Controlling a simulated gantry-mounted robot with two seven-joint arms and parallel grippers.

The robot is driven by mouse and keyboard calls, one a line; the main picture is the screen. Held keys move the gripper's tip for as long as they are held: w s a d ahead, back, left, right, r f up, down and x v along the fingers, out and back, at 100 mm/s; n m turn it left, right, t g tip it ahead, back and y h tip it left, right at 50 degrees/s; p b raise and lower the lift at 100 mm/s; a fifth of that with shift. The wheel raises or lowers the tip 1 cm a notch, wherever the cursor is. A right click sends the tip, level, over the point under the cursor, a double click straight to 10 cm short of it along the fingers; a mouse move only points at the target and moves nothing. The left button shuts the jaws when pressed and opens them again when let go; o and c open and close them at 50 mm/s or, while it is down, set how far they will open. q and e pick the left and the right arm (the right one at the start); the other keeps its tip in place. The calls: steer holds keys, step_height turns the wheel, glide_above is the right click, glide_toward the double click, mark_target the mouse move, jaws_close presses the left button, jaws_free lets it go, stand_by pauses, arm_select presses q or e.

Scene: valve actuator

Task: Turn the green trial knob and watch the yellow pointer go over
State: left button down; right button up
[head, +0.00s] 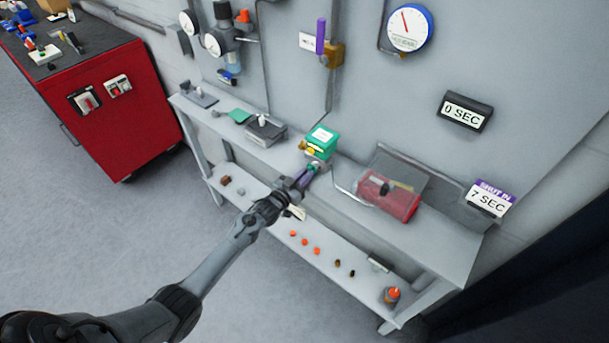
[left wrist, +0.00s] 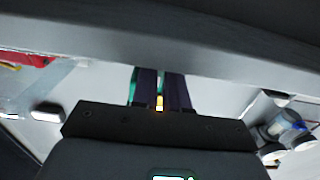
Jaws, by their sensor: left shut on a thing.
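The green valve actuator box (head: 322,138) stands at the back of the grey bench against the wall. A yellow pointer (head: 309,149) shows on its lower left side. My left gripper (head: 313,172) reaches up to the front of the box, its purple fingers shut on what appears to be the green trial knob, mostly hidden by the fingers. In the left wrist view the purple fingers (left wrist: 160,90) are close together, with green beside them and a small yellow patch between them. My right gripper is not in view.
A red case (head: 402,206) with a clear cover sits on the bench (head: 449,248) to the right. Dark blocks (head: 266,130) lie to the left. A "0 SEC" display (head: 464,111), a "SHUT IN 7 SEC" sign (head: 488,200) and a blue-rimmed gauge (head: 409,28) are on the wall.

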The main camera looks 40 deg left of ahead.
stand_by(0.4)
arm_select(q)
steer(key=c, duration=1.4)
jaws_free()
steer(key=shift+w, duration=0.1)
steer(key=s+p, duration=0.1)
steer(key=s, duration=1)
